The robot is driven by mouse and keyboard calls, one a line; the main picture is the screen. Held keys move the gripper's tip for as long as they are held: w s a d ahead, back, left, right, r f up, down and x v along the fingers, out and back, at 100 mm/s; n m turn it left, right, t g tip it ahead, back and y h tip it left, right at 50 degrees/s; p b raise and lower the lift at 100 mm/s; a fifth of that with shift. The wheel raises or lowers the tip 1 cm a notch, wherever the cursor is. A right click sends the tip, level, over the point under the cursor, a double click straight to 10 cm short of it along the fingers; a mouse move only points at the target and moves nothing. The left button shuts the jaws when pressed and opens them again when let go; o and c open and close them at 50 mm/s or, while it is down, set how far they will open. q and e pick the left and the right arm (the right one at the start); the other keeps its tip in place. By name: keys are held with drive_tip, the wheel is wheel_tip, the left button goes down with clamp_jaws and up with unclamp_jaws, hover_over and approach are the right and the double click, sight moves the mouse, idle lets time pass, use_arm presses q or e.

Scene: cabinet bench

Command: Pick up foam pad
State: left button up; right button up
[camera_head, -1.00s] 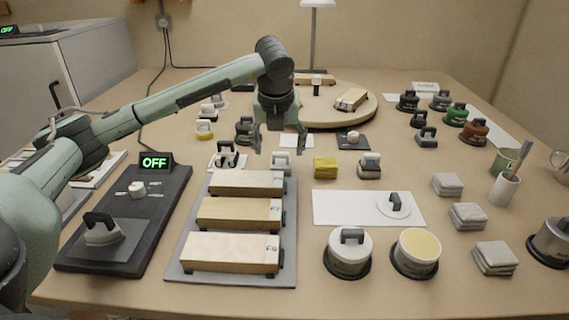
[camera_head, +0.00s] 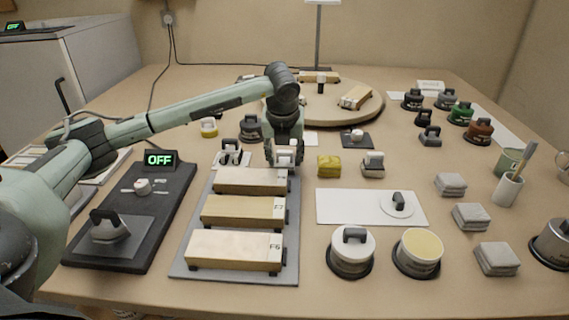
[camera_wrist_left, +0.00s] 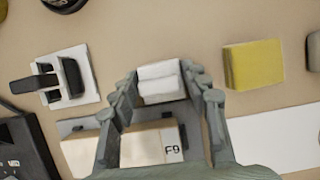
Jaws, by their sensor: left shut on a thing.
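The foam pad, a small pale white-grey block (camera_head: 287,155), stands just behind the rack of wooden blocks. It also shows in the left wrist view (camera_wrist_left: 158,84), between my fingers. My left gripper (camera_head: 284,163) is down at the table, with one finger on each side of the pad, shut on it. The gripper (camera_wrist_left: 161,76) covers part of the pad in the head view. The pad looks still at table level. My right gripper is not in view.
A yellow sponge (camera_head: 329,166) lies just right of the pad. The grey rack (camera_head: 180,266) with labelled wooden blocks is in front. A white holder with a dark handle (camera_head: 231,153) stands to the left. A white sheet (camera_head: 345,208) lies to the front right.

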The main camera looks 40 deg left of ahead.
sight(285, 151)
use_arm(q)
drive_tip(key=shift+r, duration=0.1)
drive_tip(key=shift+c, duration=0.3)
drive_tip(key=shift+r, duration=0.25)
wheel_tip(285, 151, up, 4)
drive_tip(key=shift+w+f, duration=0.1)
drive_tip(key=shift+f, duration=0.1)
drive_tip(key=s+a+r+b, duration=0.2)
drive_tip(key=s+a+r, duration=0.4)
drive_tip(key=a, duration=0.3)
drive_tip(key=shift+s+r, duration=0.35)
drive_tip(key=shift+s, duration=0.45)
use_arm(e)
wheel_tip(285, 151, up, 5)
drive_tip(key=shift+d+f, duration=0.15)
use_arm(q)
drive_tip(key=shift+o, duration=1.1)
drive_tip(key=shift+c, duration=1.3)
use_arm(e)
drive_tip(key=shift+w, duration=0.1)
